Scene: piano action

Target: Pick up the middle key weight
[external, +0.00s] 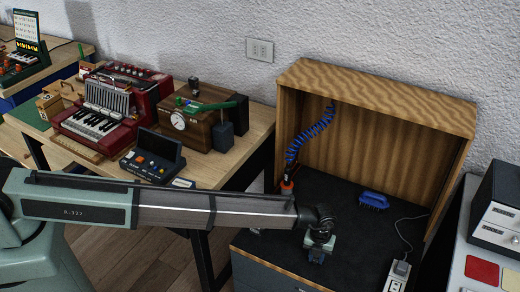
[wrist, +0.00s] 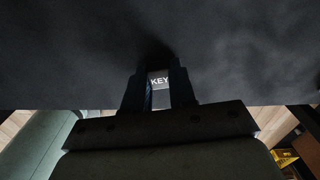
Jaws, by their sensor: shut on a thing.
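My gripper (external: 317,256) is low over the dark top of the wooden-backed bench, near its front edge. In the wrist view its two dark fingers (wrist: 159,73) are closed on a small block with a pale label reading KEY (wrist: 159,82), a key weight. Most of the block is hidden between the fingers. I cannot tell from these views whether it is the middle one, or whether it touches the surface. No other key weight shows clearly.
The bench top (external: 345,225) is mostly clear around my gripper. A blue brush (external: 373,201) lies behind it to the right. A coiled blue hose (external: 312,137) stands at the back left. A white power socket block (external: 399,275) with a cord is at the right front.

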